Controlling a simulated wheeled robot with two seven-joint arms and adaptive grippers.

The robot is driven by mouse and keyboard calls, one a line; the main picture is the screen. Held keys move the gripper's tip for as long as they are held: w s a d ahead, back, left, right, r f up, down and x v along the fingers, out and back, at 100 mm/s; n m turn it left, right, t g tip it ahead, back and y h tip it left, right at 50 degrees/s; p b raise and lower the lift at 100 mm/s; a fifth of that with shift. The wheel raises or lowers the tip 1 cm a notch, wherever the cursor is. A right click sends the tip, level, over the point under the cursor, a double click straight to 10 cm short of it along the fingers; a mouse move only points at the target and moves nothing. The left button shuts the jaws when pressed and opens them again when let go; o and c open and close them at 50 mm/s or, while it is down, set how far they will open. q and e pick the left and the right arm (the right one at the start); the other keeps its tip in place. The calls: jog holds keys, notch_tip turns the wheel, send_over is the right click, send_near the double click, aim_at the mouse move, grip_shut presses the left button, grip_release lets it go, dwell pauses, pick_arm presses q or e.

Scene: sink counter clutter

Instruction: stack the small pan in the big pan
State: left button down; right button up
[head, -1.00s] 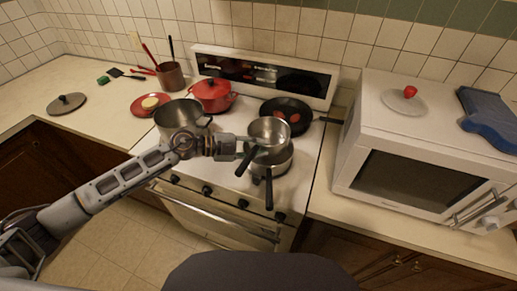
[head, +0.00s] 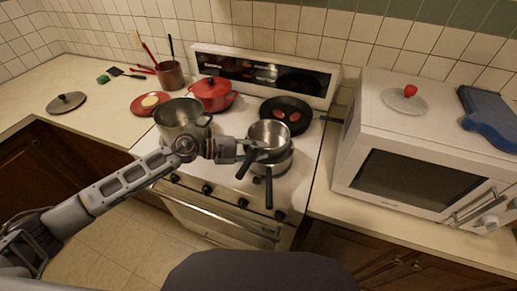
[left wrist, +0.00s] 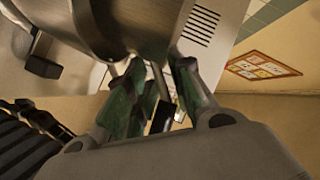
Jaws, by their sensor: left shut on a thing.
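The small pan (head: 270,133) is a steel saucepan with a dark handle pointing down and left. My left gripper (head: 254,149) is shut on it near the base of its handle, and it sits over the big pan. The big pan (head: 276,172) is a steel saucepan at the front right of the stove, its handle pointing toward me. The small pan hides most of its opening. I cannot tell whether the two touch. In the left wrist view the green-padded fingers (left wrist: 152,100) close near a handle beneath a steel pan wall (left wrist: 150,25). My right gripper is not in view.
A tall steel pot (head: 180,118) stands left of my left gripper. A red pot (head: 212,95) and a black frying pan (head: 286,114) stand at the back of the stove. A white microwave (head: 425,150) stands on the right counter.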

pick_arm(q)
jog(key=c, duration=1.2)
grip_release()
jog(key=shift+f, duration=0.1)
jog(key=shift+r, duration=0.6)
jog(key=b+v, duration=0.2)
jog(key=v, duration=1)
